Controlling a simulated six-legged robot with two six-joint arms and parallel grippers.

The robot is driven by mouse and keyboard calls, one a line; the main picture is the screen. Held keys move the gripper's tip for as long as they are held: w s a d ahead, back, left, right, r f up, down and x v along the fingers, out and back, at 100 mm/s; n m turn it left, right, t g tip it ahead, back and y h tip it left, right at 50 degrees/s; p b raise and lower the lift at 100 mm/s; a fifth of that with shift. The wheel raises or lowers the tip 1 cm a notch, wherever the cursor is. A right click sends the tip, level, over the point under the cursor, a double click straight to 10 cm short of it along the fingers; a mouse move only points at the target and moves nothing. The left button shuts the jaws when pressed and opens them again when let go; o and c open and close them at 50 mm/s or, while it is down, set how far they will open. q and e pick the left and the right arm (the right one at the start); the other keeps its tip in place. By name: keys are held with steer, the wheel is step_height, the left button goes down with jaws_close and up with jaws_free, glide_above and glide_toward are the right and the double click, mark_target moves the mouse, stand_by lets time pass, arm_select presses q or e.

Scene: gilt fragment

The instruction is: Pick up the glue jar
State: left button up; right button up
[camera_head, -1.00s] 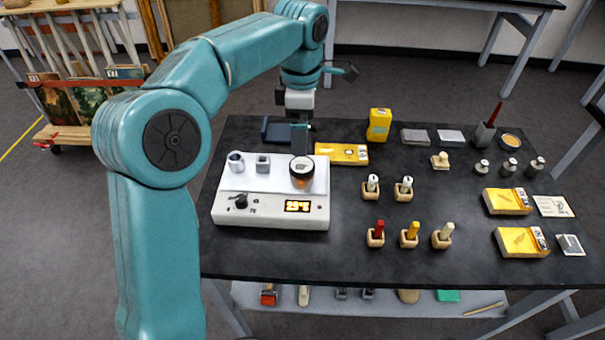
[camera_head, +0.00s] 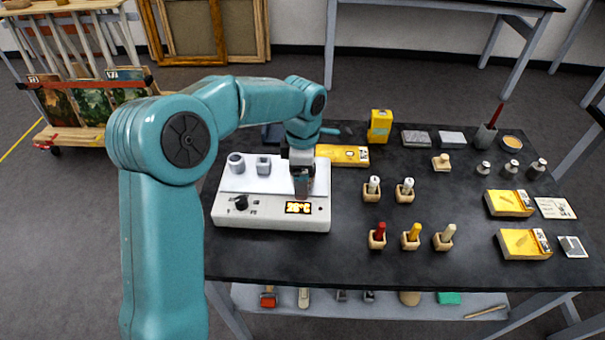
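The glue jar, an amber jar with a dark lid in the earlier view, stands at the right end of the white hot plate (camera_head: 228,214). Now it is mostly hidden behind my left gripper (camera_head: 301,190). My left gripper points down right at the jar's spot, with its fingers low over the plate's top. I cannot tell whether the fingers are around the jar or closed on it. My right gripper is not in view.
Two small grey metal pots (camera_head: 236,163) (camera_head: 263,165) stand on the plate left of my gripper. A yellow box (camera_head: 343,155) lies behind it, and a yellow carton (camera_head: 380,126) stands farther back. Bare black tabletop (camera_head: 290,257) lies in front.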

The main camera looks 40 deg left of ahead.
arm_select(q)
steer(key=shift+w, duration=0.1)
steer(key=c, duration=1.3)
